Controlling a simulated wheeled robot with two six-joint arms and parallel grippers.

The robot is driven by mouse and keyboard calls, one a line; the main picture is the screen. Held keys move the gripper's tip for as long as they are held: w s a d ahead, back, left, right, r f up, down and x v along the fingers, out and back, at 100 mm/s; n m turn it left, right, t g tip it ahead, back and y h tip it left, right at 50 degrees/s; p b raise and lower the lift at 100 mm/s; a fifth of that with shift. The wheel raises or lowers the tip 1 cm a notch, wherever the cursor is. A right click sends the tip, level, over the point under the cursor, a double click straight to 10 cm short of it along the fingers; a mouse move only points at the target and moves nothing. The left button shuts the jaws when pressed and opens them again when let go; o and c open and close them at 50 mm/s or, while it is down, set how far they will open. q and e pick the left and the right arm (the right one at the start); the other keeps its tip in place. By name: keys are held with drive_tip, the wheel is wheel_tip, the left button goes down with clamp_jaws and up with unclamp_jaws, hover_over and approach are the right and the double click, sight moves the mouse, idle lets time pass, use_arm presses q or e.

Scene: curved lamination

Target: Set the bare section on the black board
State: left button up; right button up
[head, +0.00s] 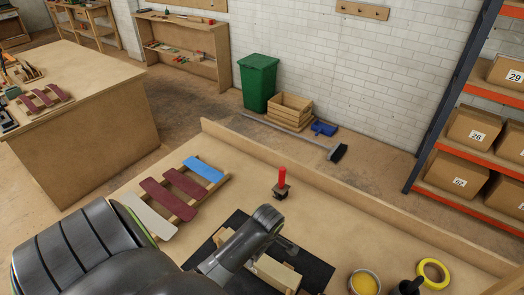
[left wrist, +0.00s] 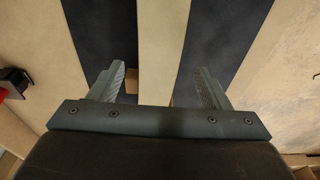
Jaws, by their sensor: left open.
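The black board (head: 316,270) lies on the workbench at the bottom centre of the head view, partly hidden by my left arm. A pale bare wooden piece (head: 277,272) is over it, partly covered by the arm. In the left wrist view a pale bare strip (left wrist: 164,45) runs between dark areas of the board (left wrist: 98,35). My left gripper (left wrist: 160,68) is open, with one finger on each side of the strip. I cannot tell whether the fingers touch it or how high they are. My right gripper is not in view.
A slatted wooden rack (head: 188,212) holding pale, maroon and blue pieces stands at left on the bench. A red-handled block (head: 282,188) stands behind the board. A yellow-filled pot (head: 364,283) and yellow tape roll (head: 433,273) are at right. A raised edge (head: 330,190) borders the bench.

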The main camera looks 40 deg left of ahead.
sight(262, 260)
use_arm(q)
wheel_tip(262, 260, up, 9)
drive_tip(key=d, duration=0.1)
drive_tip(key=shift+d+p, duration=0.15)
drive_tip(key=shift+p, duration=0.25)
drive_tip(key=shift+w+f, duration=0.1)
drive_tip(key=shift+f, duration=0.05)
